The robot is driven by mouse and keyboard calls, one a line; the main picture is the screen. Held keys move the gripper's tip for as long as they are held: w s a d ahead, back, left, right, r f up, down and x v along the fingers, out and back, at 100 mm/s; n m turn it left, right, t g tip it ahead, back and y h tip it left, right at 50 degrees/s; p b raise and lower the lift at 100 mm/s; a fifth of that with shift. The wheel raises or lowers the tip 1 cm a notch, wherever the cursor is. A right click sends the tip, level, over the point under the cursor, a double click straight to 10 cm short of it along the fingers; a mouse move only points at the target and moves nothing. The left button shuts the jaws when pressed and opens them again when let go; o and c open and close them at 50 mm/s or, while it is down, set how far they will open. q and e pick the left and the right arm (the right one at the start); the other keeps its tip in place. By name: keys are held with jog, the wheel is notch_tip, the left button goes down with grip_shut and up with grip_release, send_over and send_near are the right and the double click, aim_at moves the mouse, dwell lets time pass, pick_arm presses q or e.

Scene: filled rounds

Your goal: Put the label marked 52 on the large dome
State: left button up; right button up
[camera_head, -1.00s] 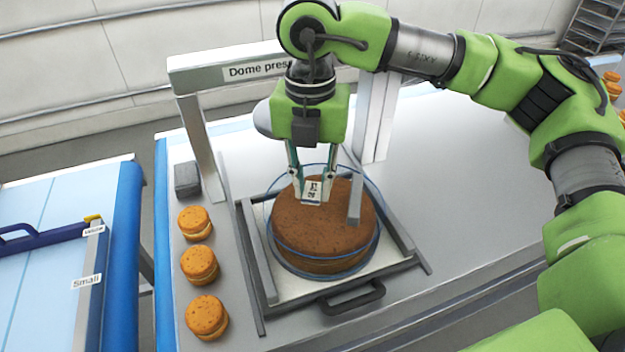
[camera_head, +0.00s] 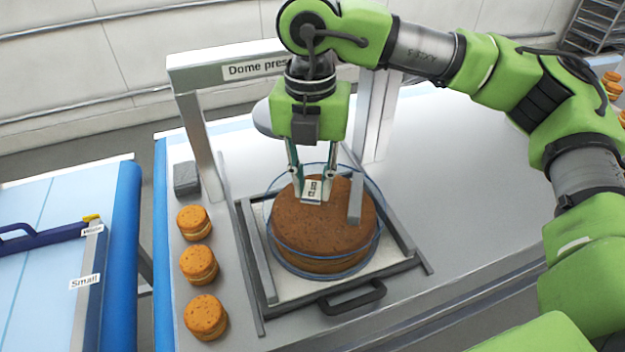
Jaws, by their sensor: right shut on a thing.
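My right gripper (camera_head: 313,185) points down over the dome press tray and is shut on a small white label (camera_head: 312,190) with dark print; the print is too small to read surely. The large dome (camera_head: 369,238) is clear with blue rims and stands around a large round brown cake (camera_head: 320,235). The label is at the dome's top, toward its back; I cannot tell whether it touches the dome. My left gripper is not in view.
The dome press (camera_head: 190,77) frame stands behind, with a tray (camera_head: 275,291) and front handle. Three small filled rounds (camera_head: 205,317) line the left side. A blue-edged table (camera_head: 127,230) with a "Small" sign is at far left.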

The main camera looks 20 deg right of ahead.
jog(key=shift+f+b, duration=0.3)
jog(key=shift+b, duration=0.05)
dwell(0.3)
jog(key=o, duration=0.8)
jog(key=o, duration=0.4)
jog(key=shift+o, duration=0.2)
jog(key=shift+r, duration=0.15)
jog(key=shift+r+p, duration=1.75)
jog(key=shift+r, duration=1.65)
